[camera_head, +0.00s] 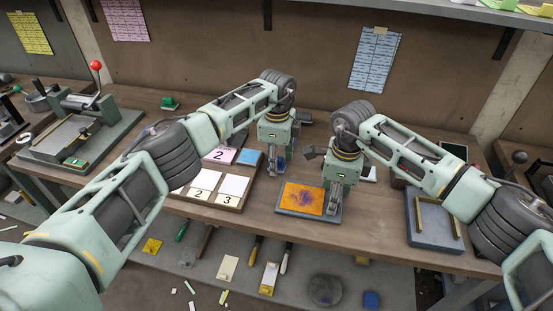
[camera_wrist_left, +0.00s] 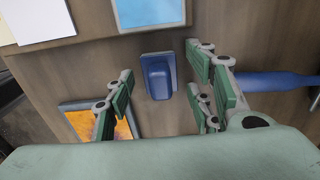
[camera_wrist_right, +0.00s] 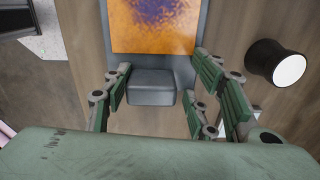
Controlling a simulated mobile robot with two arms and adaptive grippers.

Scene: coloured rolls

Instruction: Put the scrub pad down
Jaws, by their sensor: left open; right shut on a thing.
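The scrub pad (camera_wrist_left: 160,75), which looks like a small blue pad with a raised dark blue grip, appears to lie on the wooden bench below my left gripper (camera_wrist_left: 160,110). In the head view my left gripper (camera_head: 277,163) is over it, jaws open on either side. My right gripper (camera_head: 331,208) is shut on a grey block (camera_wrist_right: 152,87) at the edge of a grey-framed plate (camera_head: 302,198) with an orange face and a dark purple patch. The fingers hide part of that edge.
A wooden tray (camera_head: 190,201) with numbered cards lies left of the plate. A dark blue rod-like object (camera_wrist_left: 272,81) is right of the pad in the left wrist view. A dark cylinder with a white end (camera_wrist_right: 275,64) stands near my right gripper. A grey-blue tray (camera_head: 432,232) lies at right.

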